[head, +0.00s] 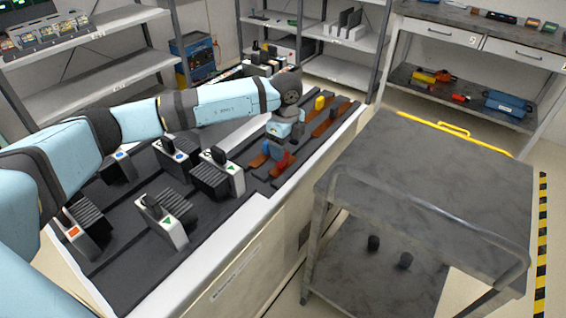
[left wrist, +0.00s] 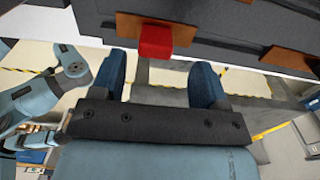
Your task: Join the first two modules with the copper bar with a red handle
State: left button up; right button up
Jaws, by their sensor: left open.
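In the head view my left gripper (head: 280,146) points down over the row of copper bars at the right side of the cart's top. In the left wrist view its two blue fingers (left wrist: 160,68) are apart. The red handle (left wrist: 155,42) shows between and just beyond the fingertips, on a copper bar (left wrist: 182,34); I cannot tell whether they touch. The red handle also shows below the gripper in the head view (head: 281,161). My right gripper is not in view.
A copper bar with a yellow handle (head: 319,102) lies farther back in the row. Other modules bear blue (head: 178,157) and orange (head: 76,229) marks. A grey trolley (head: 410,165) with a bare top stands to the right. Shelves (head: 100,75) line the back.

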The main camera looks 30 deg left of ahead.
pick_arm(q)
jog(key=f, duration=0.4)
jog(key=shift+s+a+f, duration=0.25)
jog(key=shift+f, duration=0.1)
jog(key=c, duration=1)
jog(key=shift+r, duration=0.15)
